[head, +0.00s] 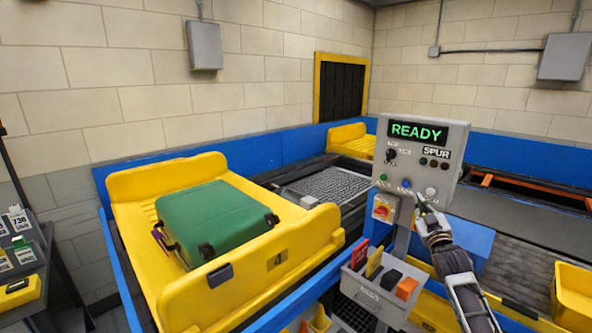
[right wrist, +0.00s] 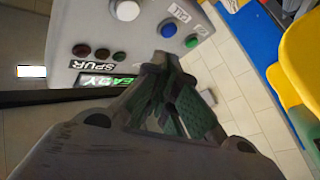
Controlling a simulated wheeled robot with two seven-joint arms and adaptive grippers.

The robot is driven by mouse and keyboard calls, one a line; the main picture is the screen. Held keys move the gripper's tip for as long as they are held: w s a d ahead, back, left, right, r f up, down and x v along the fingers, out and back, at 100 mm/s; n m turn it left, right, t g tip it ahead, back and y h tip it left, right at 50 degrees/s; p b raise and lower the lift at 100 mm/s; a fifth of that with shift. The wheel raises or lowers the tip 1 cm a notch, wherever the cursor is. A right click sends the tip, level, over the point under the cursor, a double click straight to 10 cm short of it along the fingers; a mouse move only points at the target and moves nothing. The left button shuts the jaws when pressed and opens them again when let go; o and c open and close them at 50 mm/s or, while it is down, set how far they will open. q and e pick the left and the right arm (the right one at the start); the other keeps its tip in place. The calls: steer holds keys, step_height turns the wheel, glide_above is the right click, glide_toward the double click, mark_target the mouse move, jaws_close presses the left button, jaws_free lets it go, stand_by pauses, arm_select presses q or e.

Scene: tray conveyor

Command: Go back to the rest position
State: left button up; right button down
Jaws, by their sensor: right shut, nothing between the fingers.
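My right gripper (head: 426,203) is shut and empty. Its fingertips are in front of the lower part of the grey control box (head: 452,133), near the white button (head: 430,192). The box's display (head: 418,131) reads READY in green. The blue button (head: 404,183) is just left of the fingertips. In the right wrist view the shut fingers (right wrist: 168,62) point at the box face (right wrist: 143,35), near the blue button (right wrist: 168,30). I cannot tell if they touch it. My left gripper is not in view.
A yellow tray (head: 285,262) with a green suitcase (head: 215,222) is on the conveyor at left. A grey bin (head: 370,296) of coloured items hangs below the box, left of my arm. A yellow tub (head: 575,295) is at the right edge. The space above the box is clear.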

steer(key=s+a+f+m+g+y, duration=0.1)
steer(key=s+a+f+g, duration=0.45)
steer(key=f, duration=0.55)
steer(key=s+a+f+g, duration=0.3)
steer(key=s+a+f, duration=0.5)
steer(key=f, duration=0.4)
steer(key=s+a+f+g, duration=0.3)
steer(key=s, duration=0.6)
steer(key=s+a+f+m+g+y, duration=0.1)
steer(key=s+a+f+g, duration=0.15)
steer(key=s, duration=0.65)
steer(key=s+a+f+g, duration=0.3)
steer(key=s, duration=0.7)
step_height(320, 180, down, 32)
steer(key=s+d+g, duration=0.1)
steer(key=s, duration=0.1)
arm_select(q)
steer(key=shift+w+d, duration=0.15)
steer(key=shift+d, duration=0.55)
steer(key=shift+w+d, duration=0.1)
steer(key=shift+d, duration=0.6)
arm_select(e)
steer(key=s+d+f, duration=0.3)
steer(key=s+f, duration=0.7)
steer(key=s+d+f+g, duration=0.1)
steer(key=s+d+f, duration=0.2)
steer(key=s+f, duration=0.7)
steer(key=shift+s+f+g, duration=0.15)
steer(key=shift+s+g, duration=0.15)
steer(key=shift+s, duration=0.35)
